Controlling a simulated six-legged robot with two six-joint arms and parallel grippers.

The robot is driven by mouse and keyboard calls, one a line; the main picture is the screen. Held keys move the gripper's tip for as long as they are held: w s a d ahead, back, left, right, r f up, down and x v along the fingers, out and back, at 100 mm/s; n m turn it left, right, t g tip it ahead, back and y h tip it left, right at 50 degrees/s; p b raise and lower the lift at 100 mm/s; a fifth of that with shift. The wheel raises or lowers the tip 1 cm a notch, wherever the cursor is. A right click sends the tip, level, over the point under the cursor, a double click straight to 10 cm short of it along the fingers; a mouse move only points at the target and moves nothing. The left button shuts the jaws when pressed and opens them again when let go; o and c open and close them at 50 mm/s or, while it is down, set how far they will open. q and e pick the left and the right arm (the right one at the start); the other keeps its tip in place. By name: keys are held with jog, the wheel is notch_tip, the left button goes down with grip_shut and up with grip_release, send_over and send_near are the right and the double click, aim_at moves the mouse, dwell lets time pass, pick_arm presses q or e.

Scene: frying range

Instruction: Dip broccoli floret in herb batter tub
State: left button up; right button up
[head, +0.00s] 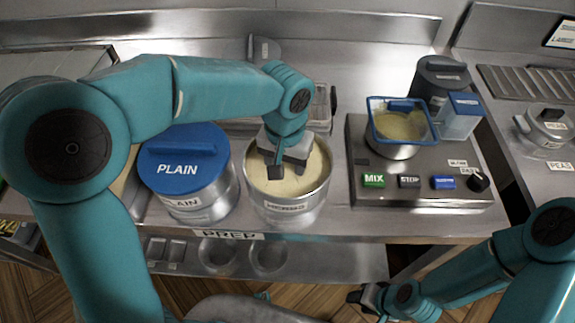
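The herb batter tub (287,208) is a metal pot labelled "HERBS", filled with pale yellow batter (312,175). It stands on the steel counter, right of the plain tub. My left gripper (287,172) points down inside the tub's rim, at or just above the batter. Its two dark fingers look a little apart, but I cannot tell whether anything is held between them. I see no broccoli floret; one could be hidden under the gripper or in the batter. My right gripper (366,298) is low, in front of the counter, and its fingers are unclear.
A plain tub (186,170) with a blue lid stands close on the left. On the right, a mixer base (420,185) with buttons carries a bowl with a blue-rimmed basket (400,122). A clear pot (545,128) stands far right. The counter's front edge is just before the tubs.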

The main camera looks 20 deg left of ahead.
pick_arm(q)
jog(key=shift+d, duration=0.5)
jog(key=shift+a, duration=0.6)
jog(key=shift+d, duration=0.3)
notch_tip(320, 180, up, 10)
jog(key=p, duration=0.8)
jog(key=shift+r+p, duration=0.2)
jog(key=shift+p, duration=0.15)
dwell(0.7)
notch_tip(320, 180, up, 3)
jog(key=shift+p, duration=1.25)
